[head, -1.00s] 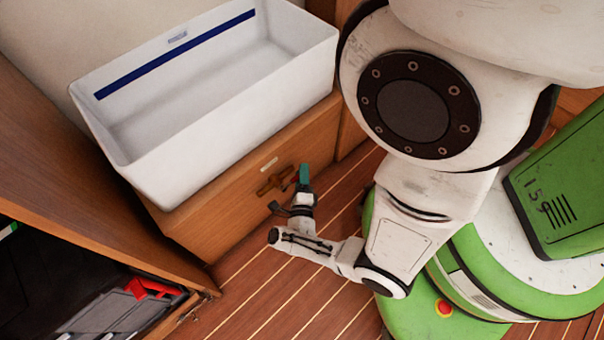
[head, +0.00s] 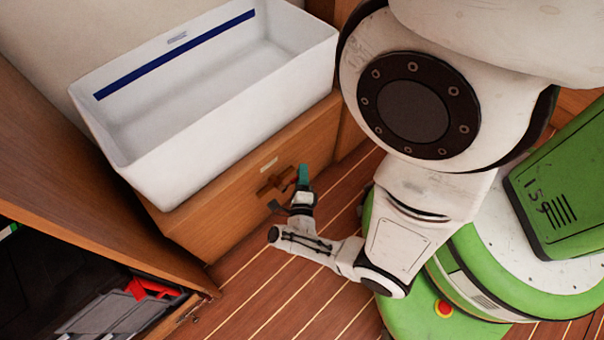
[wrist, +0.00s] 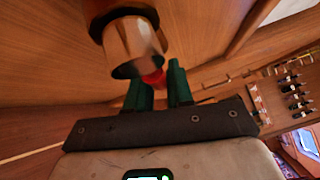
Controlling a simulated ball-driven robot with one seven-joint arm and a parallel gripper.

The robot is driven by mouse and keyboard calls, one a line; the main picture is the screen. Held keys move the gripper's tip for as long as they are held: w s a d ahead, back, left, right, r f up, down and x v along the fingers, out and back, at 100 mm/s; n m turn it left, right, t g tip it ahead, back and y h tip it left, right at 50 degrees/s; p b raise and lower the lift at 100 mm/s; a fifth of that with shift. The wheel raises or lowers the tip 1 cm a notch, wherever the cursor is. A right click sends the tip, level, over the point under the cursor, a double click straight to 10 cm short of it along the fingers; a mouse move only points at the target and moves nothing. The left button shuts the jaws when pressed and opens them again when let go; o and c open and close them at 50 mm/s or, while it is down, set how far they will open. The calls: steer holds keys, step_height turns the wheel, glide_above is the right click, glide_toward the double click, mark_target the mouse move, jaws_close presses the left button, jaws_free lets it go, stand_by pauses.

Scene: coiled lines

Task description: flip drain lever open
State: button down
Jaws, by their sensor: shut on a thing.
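The drain fitting (head: 275,182) is a brownish valve on the front of the wooden cabinet under the white basin (head: 220,150). In the wrist view its metal body (wrist: 135,42) fills the upper middle, with a small red part (wrist: 154,79) at its lower end, which looks like the lever. My gripper (head: 290,190) is at the fitting, its teal fingers shut on the red part. In the wrist view the fingers (wrist: 159,88) stand on either side of it. The lever is mostly hidden by the fingers and the metal body.
A wooden cabinet (head: 85,185) with an open dark compartment stands at the left, with a grey case and red latch (head: 150,288) inside. The plank floor (head: 265,290) in front is clear. Bottles (wrist: 293,90) show at the right of the wrist view.

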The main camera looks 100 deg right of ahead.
steer(key=shift+b, duration=0.5)
steer(key=shift+r+n+h, duration=0.3)
steer(key=c, duration=1.1)
jaws_free()
steer(key=w+a+f, duration=0.1)
steer(key=a, duration=0.9)
steer(key=shift+a, duration=0.4)
